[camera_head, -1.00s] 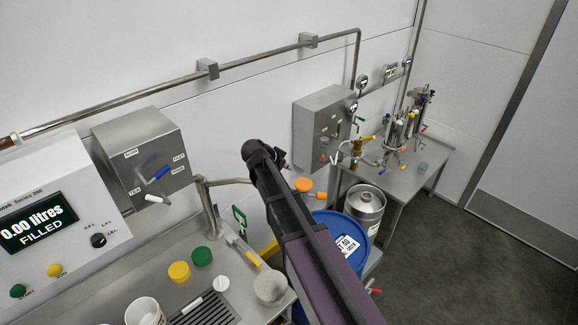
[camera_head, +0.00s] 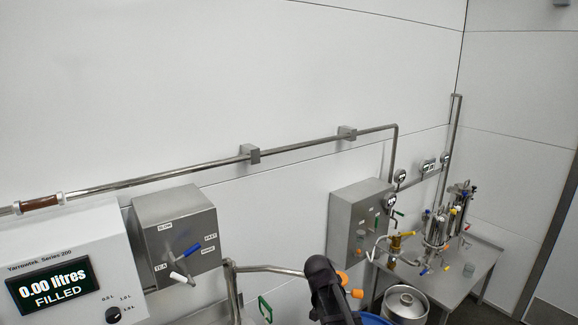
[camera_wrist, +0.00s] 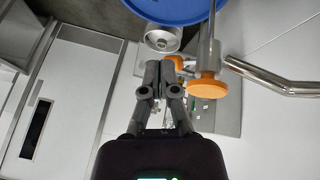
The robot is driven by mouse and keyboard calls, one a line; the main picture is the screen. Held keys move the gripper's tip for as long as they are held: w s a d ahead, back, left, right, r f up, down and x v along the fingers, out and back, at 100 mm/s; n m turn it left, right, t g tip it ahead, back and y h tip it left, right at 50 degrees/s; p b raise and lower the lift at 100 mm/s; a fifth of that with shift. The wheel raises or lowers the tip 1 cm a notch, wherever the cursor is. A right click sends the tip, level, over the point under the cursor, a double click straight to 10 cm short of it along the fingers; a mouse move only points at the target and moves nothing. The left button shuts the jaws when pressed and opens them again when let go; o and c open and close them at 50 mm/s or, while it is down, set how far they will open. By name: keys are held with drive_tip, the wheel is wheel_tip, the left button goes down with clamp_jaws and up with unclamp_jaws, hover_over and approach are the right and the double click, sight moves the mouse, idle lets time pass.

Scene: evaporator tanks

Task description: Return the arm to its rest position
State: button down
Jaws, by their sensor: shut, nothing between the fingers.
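My arm (camera_head: 328,290) shows at the bottom of the head view, its dark upper end in front of the wall bench area. My gripper (camera_wrist: 159,66) is in the middle of the wrist view, its two grey fingers together and empty. An orange knob (camera_wrist: 206,86) lies just right of the fingers in that view. I cannot tell whether they touch. The fingers are not clearly visible in the head view.
A blue drum (camera_wrist: 175,8) is at the top of the wrist view, with a steel keg (camera_head: 405,303) near it. A steel control box (camera_head: 360,232) and a table with glassware (camera_head: 440,232) stand at right. A filling unit (camera_head: 70,270) and valve box (camera_head: 177,235) are at left.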

drive_tip(key=s+d+f+n+g+y+b, duration=0.1)
drive_tip(key=s+f+n+y+b, duration=0.3)
drive_tip(key=s+f, duration=0.7)
drive_tip(key=shift+s+d+n+g+y+b, duration=0.4)
drive_tip(key=shift+s+n+g+b, duration=0.5)
drive_tip(key=shift+s+n+b, duration=0.8)
drive_tip(key=shift+s+m, duration=0.25)
drive_tip(key=shift+m, duration=0.05)
drive_tip(key=shift+a, duration=0.1)
